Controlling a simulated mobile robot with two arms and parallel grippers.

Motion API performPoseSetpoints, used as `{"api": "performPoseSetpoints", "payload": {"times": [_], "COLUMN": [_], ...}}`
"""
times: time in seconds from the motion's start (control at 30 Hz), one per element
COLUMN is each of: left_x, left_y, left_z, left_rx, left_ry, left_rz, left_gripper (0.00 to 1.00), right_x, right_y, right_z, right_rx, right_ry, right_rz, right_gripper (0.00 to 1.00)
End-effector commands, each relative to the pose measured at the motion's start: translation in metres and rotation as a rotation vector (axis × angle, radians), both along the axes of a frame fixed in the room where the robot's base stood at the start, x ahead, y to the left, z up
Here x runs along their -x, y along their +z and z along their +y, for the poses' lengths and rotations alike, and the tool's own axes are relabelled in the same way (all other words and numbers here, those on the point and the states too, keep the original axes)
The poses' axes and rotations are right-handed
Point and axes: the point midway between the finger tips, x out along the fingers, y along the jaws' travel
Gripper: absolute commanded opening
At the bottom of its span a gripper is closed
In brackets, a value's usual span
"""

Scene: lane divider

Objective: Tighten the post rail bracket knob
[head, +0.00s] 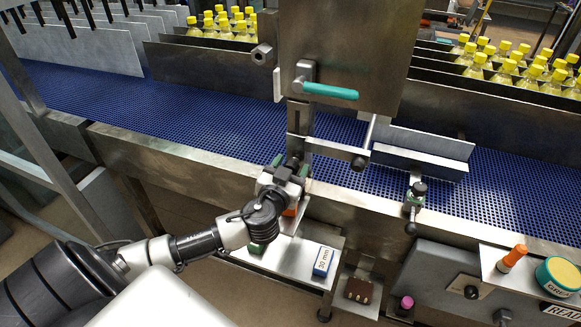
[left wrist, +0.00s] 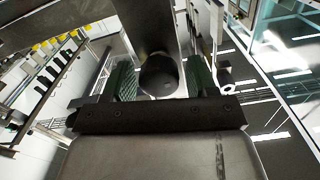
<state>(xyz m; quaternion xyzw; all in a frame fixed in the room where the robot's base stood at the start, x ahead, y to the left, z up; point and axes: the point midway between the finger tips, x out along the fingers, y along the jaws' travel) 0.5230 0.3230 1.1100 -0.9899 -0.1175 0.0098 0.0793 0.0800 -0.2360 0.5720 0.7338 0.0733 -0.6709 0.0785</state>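My left gripper (head: 292,168) is in front of the lower end of a steel post (head: 299,122) at the conveyor's near edge. In the left wrist view, a dark round knob (left wrist: 158,76) sits between the green-padded fingers of this gripper (left wrist: 160,82). The fingers stand either side of the knob, with what look like narrow gaps. In the head view the gripper hides this knob. Another dark knob (head: 358,163) is on a rod right of the post, and a further bracket with dark knobs (head: 415,195) is on the rail. My right gripper is not in view.
A steel box with a teal handle (head: 331,91) hangs above the gripper. A blue conveyor belt (head: 190,115) runs behind. A shelf below holds a blue 30 mm block (head: 323,262). Yellow-capped bottles (head: 228,22) stand behind. An orange-topped marker (head: 513,257) is at right.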

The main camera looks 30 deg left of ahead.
Motion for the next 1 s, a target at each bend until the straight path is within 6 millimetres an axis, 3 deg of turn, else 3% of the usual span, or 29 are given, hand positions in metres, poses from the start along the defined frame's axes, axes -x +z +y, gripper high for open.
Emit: {"api": "performPoseSetpoints", "payload": {"times": [0.03,0.27,0.67,1.0], "left_x": [0.0001,0.0003,0.0003,0.0000], "left_y": [0.0000,0.0001,-0.0005,-0.0004], "left_z": [-0.0001,-0.0001,-0.0004,-0.0013], "left_rx": [0.000,0.000,-0.079,-0.342], "left_ry": [0.000,0.000,0.000,0.001], "left_rz": [0.000,0.000,0.018,0.081], "left_gripper": [0.50,0.16,0.16,0.16], "right_x": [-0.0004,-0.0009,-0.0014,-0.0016], "right_y": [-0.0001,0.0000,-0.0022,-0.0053], "right_z": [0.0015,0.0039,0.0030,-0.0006], "right_rx": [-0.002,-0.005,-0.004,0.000], "right_ry": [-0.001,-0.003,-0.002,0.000], "right_rz": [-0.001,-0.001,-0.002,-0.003], "right_gripper": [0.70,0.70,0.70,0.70]}}
